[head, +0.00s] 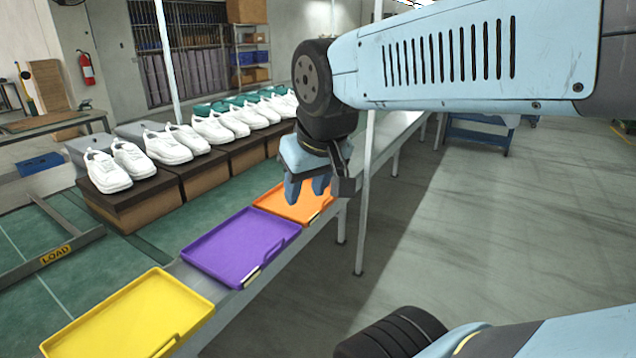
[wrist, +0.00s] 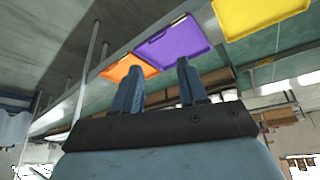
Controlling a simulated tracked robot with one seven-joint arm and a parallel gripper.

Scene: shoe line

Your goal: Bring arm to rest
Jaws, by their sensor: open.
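My arm reaches in from the upper right in the head view, and my gripper (head: 308,196) points down above the orange tray (head: 285,207). In the wrist view the two fingers of my gripper (wrist: 157,80) stand apart with nothing between them. The orange tray also shows in the wrist view (wrist: 122,68), partly behind a finger. In the head view my gripper hides part of that tray. I cannot tell the exact height of the gripper over it.
An empty purple tray (head: 240,245) and an empty yellow tray (head: 130,318) lie on the long narrow bench (head: 258,290). Several white shoes (head: 170,147) stand on brown boxes (head: 150,202) behind it. A metal post (head: 366,200) rises beside my gripper. The floor (head: 510,235) at right is mostly clear.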

